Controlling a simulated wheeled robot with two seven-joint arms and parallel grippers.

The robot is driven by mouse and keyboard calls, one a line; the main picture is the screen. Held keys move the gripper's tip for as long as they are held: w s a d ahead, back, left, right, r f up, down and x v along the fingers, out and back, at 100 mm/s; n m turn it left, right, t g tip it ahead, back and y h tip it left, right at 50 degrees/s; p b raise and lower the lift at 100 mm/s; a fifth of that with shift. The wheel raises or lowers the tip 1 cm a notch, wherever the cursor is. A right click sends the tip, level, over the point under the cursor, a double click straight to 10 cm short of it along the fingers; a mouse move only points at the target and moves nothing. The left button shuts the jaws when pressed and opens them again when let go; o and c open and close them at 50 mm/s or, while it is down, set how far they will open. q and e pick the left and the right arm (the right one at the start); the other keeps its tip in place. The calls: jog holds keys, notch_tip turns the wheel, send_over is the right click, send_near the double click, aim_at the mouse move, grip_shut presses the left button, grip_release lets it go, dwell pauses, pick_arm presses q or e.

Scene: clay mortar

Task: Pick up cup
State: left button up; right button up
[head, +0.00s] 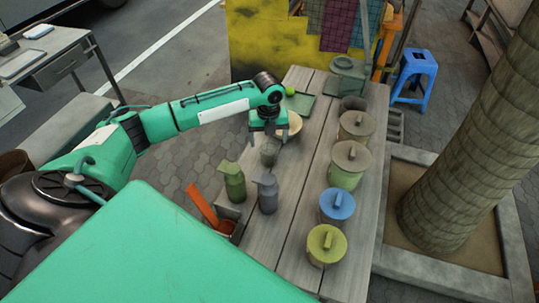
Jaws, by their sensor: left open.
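A small dark grey cup-like vessel (270,156) stands on the wooden table (305,215), just below my left gripper in the head view. My left gripper (268,138) points down and is open, with its fingers close above the vessel's far side. I cannot tell whether they touch it. A tan bowl or plate (294,124) lies right beside the gripper, partly hidden by it. Another dark cup-like vessel (353,103) stands at the far right of the table. My right gripper is not in view.
A green bottle (233,182) and a grey bottle (267,192) stand nearer. A green ball (290,91) lies at the back. The table's middle strip is clear.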

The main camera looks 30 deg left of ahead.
aim_at(269, 152)
pick_arm(q)
notch_tip(269, 152, down, 3)
jog(key=shift+f+p, duration=0.1)
jog(key=shift+p, duration=0.25)
notch_tip(269, 152, down, 4)
jog(key=shift+w+r+p, duration=0.1)
jog(key=shift+r+p, duration=0.05)
jog(key=shift+p, duration=0.3)
jog(key=shift+f, duration=0.25)
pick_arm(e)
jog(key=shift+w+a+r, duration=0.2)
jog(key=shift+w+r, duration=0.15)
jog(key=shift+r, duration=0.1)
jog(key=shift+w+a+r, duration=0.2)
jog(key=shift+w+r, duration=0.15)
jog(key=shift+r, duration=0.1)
pick_arm(q)
jog(key=shift+c, duration=0.6)
jog(key=c, duration=1)
jog(key=shift+o, duration=0.2)
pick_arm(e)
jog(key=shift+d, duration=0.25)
